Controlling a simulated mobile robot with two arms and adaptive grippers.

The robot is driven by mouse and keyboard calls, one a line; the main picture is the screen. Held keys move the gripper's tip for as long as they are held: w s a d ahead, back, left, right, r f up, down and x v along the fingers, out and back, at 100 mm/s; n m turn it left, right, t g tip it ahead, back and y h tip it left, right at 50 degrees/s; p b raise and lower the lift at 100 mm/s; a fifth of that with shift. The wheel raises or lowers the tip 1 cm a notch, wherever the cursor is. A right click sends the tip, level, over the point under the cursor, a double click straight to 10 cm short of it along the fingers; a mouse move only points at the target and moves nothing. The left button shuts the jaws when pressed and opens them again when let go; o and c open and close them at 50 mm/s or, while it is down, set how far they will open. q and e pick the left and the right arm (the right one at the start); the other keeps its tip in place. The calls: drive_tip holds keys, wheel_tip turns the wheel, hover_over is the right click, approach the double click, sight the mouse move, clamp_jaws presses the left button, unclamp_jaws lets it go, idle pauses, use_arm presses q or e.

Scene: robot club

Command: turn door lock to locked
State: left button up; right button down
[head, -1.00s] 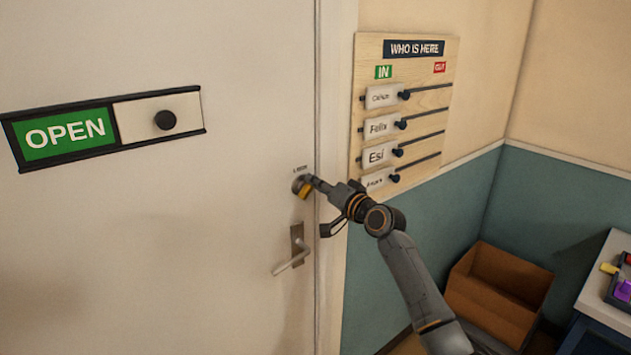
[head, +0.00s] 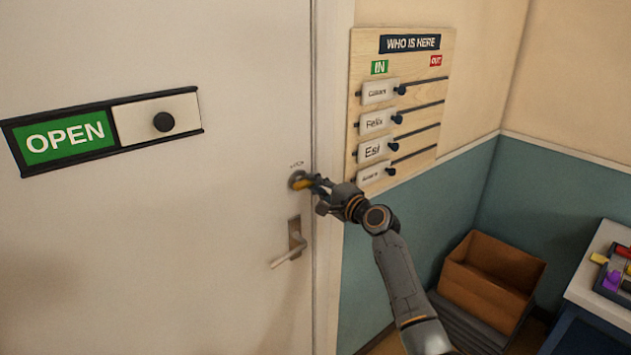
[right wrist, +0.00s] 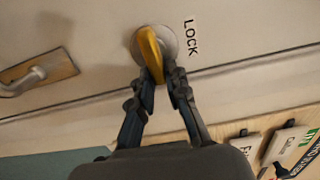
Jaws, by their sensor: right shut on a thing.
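The door lock (head: 298,180) is a round grey plate with a yellow thumb-turn, on the white door (head: 215,240) near its right edge. It also shows in the right wrist view (right wrist: 166,40), where its yellow turn (right wrist: 150,50) stands next to the word LOCK. In the head view the turn lies nearly level, tilted a little. My right gripper (head: 314,182) reaches in from the right and is shut on the turn. In the right wrist view its fingertips (right wrist: 162,78) are at the turn's near end. My left gripper is not in view.
A door handle (head: 294,243) is below the lock. An OPEN sign slider (head: 160,121) is on the door at left. A WHO IS HERE board (head: 405,105) hangs right of the door frame. A cardboard box (head: 490,270) and a table (head: 590,275) stand at right.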

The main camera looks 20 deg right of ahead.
idle(0.6)
drive_tip(key=c, duration=1.3)
unclamp_jaws()
drive_tip(key=shift+f, duration=0.1)
drive_tip(key=shift+s+d, duration=0.1)
drive_tip(key=v, duration=1.1)
drive_tip(key=shift+s+d, duration=0.15)
drive_tip(key=shift+s, duration=0.2)
